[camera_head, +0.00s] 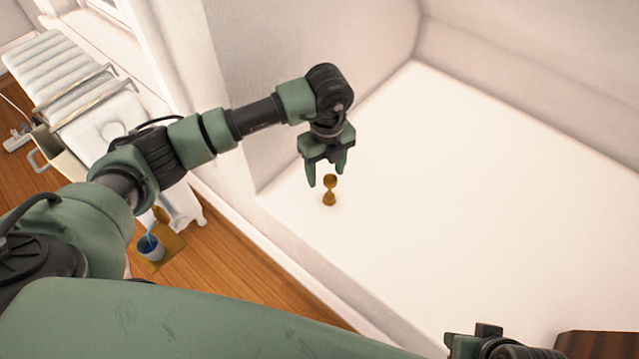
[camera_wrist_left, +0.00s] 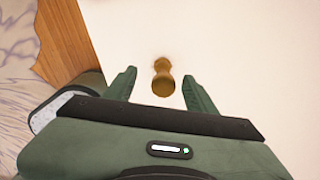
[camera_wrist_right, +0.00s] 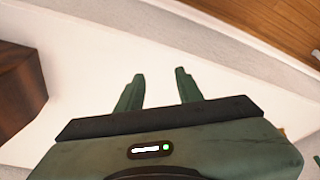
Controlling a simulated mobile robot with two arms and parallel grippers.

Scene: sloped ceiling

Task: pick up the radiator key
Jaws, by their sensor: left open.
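The radiator key (camera_head: 329,191) is a small brass-brown piece with a narrow waist, standing upright on a white ledge (camera_head: 430,200). My left gripper (camera_head: 326,180) is open, pointing down just above and around the key's upper end in the head view. In the left wrist view the key (camera_wrist_left: 163,78) lies between the two spread fingers (camera_wrist_left: 160,85), with a gap on each side. I cannot tell whether the fingers are level with it. My right gripper (camera_wrist_right: 158,85) is open and empty in the right wrist view, over the white surface.
A dark brown wooden block (camera_wrist_right: 18,85) is near my right gripper. At left a white radiator (camera_head: 65,75) stands by the wall.

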